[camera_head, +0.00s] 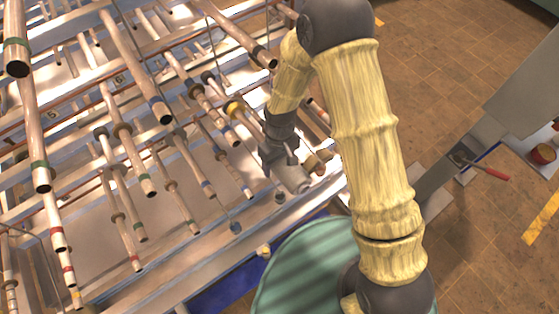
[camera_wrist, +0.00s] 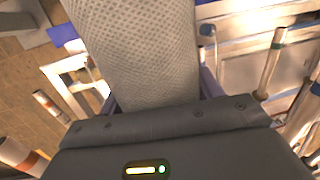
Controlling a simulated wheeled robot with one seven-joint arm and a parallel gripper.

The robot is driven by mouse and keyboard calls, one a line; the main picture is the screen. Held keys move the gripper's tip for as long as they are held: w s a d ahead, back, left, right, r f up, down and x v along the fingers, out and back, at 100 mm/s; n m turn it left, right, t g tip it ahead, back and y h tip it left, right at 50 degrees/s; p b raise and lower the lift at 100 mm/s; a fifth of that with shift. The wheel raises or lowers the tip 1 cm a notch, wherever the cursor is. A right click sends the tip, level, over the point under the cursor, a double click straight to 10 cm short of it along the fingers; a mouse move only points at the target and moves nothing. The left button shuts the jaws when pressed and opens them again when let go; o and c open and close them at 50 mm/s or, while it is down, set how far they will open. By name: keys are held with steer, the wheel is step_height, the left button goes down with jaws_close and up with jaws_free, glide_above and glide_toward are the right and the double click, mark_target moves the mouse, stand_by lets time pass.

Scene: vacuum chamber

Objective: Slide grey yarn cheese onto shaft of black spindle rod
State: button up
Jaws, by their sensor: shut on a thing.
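The grey yarn cheese (camera_head: 294,179) is a pale, cross-woven cylinder. My gripper (camera_head: 281,160) is shut on it, at the front edge of the rack of rods. In the wrist view the grey yarn cheese (camera_wrist: 140,50) fills the upper middle, with the jaws (camera_wrist: 160,101) on both sides of it. A rod with a dark band near its end (camera_head: 247,36) points out of the rack, up and left of my gripper. I cannot tell for sure whether this is the black spindle rod. No rod visibly passes through the cheese; its far end is hidden.
Many rods with green, blue, red and yellow bands stick out of the rack (camera_head: 190,262), close to my gripper on the left. A green round surface (camera_head: 300,270) lies below. A red-handled tool (camera_head: 487,171) lies at the right. The tiled floor (camera_head: 470,60) is open.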

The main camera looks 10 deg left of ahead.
steer(key=shift+s+d+f, duration=0.15)
steer(key=shift+s+d, duration=0.7)
steer(key=shift+s, duration=0.15)
steer(key=shift+w+a+r, duration=0.1)
steer(key=shift+r, duration=0.2)
stand_by(1.2)
steer(key=shift+w+a, duration=0.1)
steer(key=shift+w, duration=0.05)
